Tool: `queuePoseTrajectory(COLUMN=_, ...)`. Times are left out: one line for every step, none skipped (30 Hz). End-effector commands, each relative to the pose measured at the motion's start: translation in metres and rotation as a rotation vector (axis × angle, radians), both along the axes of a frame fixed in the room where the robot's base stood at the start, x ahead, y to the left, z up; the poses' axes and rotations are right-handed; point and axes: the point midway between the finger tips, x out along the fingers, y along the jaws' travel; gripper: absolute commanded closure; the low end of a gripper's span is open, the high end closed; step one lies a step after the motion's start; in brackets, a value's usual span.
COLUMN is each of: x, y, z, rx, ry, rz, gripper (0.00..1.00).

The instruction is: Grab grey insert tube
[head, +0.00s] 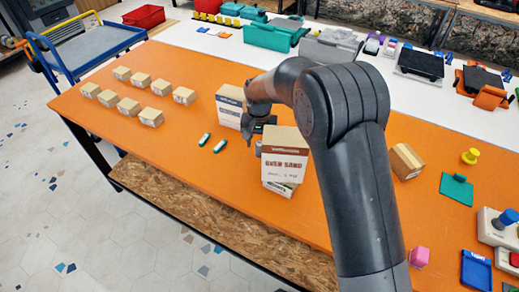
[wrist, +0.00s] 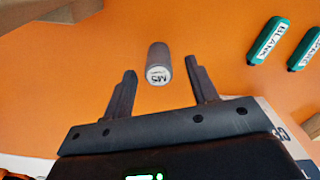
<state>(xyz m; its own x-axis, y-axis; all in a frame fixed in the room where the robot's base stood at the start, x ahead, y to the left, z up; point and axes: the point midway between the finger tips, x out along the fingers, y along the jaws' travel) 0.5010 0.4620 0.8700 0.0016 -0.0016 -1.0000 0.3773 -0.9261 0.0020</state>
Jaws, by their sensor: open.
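The grey insert tube (wrist: 158,61) stands on the orange table in the wrist view, its pale top marked "MS" facing my camera. My gripper (wrist: 160,82) is open, with one finger to each side of the tube in the picture. The tube lies just beyond the fingertips, and I see no contact. In the head view my gripper (head: 254,135) is low among the boxes, partly hidden by my arm. I cannot make out the tube clearly there.
Two green labelled pieces (wrist: 268,40) lie right of the tube; they also show in the head view (head: 212,143). A "Oven Sand" box (head: 284,158) and a white-and-brown box (head: 230,105) stand close to my gripper. Several small cartons (head: 129,106) sit left. Open orange table lies between.

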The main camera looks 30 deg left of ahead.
Motion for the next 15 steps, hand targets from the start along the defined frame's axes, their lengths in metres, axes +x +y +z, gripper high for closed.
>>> queuePoseTrajectory(x=-0.002, y=-0.001, z=-0.009, rx=-0.003, ry=0.003, rz=0.000, gripper=0.47)
queuePoseTrajectory(x=-0.002, y=-0.002, z=-0.014, rx=-0.004, ry=0.004, rz=0.001, gripper=0.47)
queuePoseTrajectory(x=-0.002, y=-0.002, z=-0.021, rx=-0.003, ry=0.003, rz=0.001, gripper=0.47)
queuePoseTrajectory(x=-0.002, y=-0.002, z=-0.025, rx=-0.003, ry=0.002, rz=0.001, gripper=0.47)
queuePoseTrajectory(x=-0.002, y=-0.002, z=-0.029, rx=-0.003, ry=0.003, rz=0.001, gripper=0.47)
queuePoseTrajectory(x=-0.002, y=-0.002, z=-0.033, rx=-0.002, ry=0.002, rz=0.001, gripper=0.47)
queuePoseTrajectory(x=-0.002, y=-0.002, z=-0.035, rx=-0.002, ry=0.001, rz=0.000, gripper=0.47)
queuePoseTrajectory(x=-0.002, y=-0.002, z=-0.036, rx=0.000, ry=0.001, rz=0.000, gripper=0.47)
queuePoseTrajectory(x=-0.002, y=-0.002, z=-0.036, rx=0.000, ry=0.000, rz=0.000, gripper=0.47)
queuePoseTrajectory(x=-0.001, y=-0.002, z=-0.036, rx=0.000, ry=0.000, rz=0.000, gripper=0.47)
queuePoseTrajectory(x=-0.001, y=-0.002, z=-0.036, rx=0.000, ry=0.000, rz=0.000, gripper=0.47)
queuePoseTrajectory(x=-0.002, y=-0.002, z=-0.036, rx=0.000, ry=0.000, rz=0.000, gripper=0.47)
queuePoseTrajectory(x=-0.002, y=-0.002, z=-0.036, rx=0.000, ry=0.000, rz=0.000, gripper=0.47)
queuePoseTrajectory(x=-0.002, y=-0.002, z=-0.036, rx=0.000, ry=0.000, rz=0.000, gripper=0.48)
queuePoseTrajectory(x=-0.002, y=-0.002, z=-0.036, rx=0.000, ry=0.000, rz=0.000, gripper=0.51)
